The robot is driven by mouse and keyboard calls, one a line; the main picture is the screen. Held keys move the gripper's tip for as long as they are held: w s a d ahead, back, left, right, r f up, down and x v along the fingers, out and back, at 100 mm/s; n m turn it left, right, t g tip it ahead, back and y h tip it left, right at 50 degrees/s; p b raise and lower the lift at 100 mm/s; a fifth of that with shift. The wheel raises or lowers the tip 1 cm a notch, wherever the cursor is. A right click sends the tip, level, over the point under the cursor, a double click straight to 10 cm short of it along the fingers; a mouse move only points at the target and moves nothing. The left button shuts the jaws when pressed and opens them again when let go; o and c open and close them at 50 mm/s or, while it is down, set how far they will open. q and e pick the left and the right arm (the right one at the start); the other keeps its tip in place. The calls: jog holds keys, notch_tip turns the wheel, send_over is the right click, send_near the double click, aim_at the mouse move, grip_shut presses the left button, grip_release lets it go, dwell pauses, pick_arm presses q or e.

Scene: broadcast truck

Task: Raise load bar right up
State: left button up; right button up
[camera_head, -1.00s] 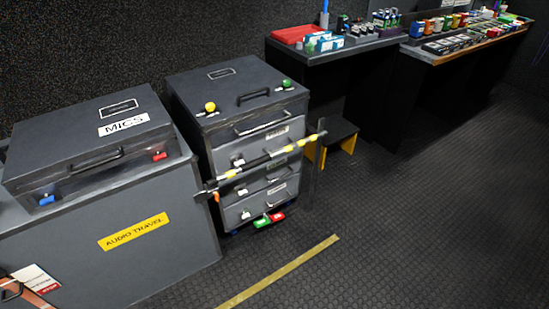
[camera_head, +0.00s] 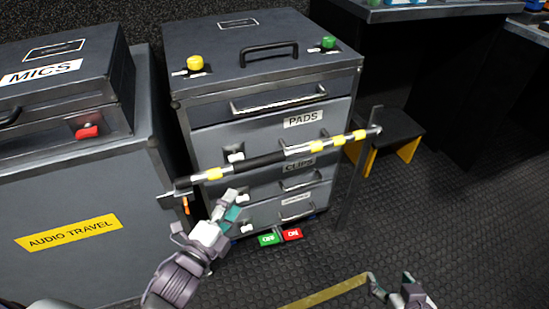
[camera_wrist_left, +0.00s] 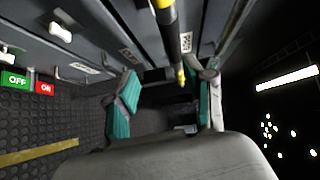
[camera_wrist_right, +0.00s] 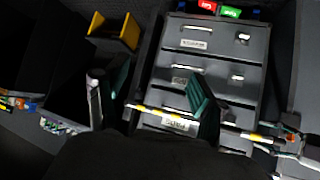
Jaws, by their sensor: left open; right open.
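The load bar (camera_head: 265,160) is a black bar with yellow bands and bright ends. It spans the front of a grey drawer cabinet, tilted with its right end higher in the head view. My left gripper (camera_head: 228,208) is open just below the bar's left half, apart from it. In the left wrist view the bar (camera_wrist_left: 172,35) comes down from the top toward the gap between the open fingers. My right gripper (camera_head: 388,284) is open and empty low at the right, away from the bar. The right wrist view shows the bar (camera_wrist_right: 165,110) behind its open fingers.
The drawer cabinet (camera_head: 330,85) has labelled drawers. Green OFF and red ON pedals (camera_head: 268,240) lie at its foot. A grey audio travel case (camera_head: 110,200) stands left. A yellow-legged step (camera_head: 390,135) stands right.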

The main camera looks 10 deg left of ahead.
aim_at(255, 167)
pick_arm(q)
jog(key=shift+m, duration=0.3)
jog(key=w, duration=0.3)
jog(key=w+d+r+b, duration=0.1)
jog(key=w, duration=0.1)
jog(key=w+d, duration=0.1)
jog(key=w, duration=0.2)
jog(key=shift+w+r+b, duration=0.3)
jog(key=shift+b, duration=0.05)
jog(key=w, duration=0.3)
jog(key=w+b, duration=0.1)
jog(key=shift+w+d, duration=0.3)
jog(key=shift+d, duration=0.1)
jog(key=shift+w, duration=0.3)
pick_arm(e)
jog(key=w+a+r+t+y, duration=0.2)
jog(key=w+r+t, duration=0.3)
jog(key=r, duration=0.6)
jog(key=t, duration=0.2)
jog(key=shift+w+a+r+t, duration=0.15)
jog(key=shift+a+r+t, duration=0.25)
pick_arm(q)
grip_shut()
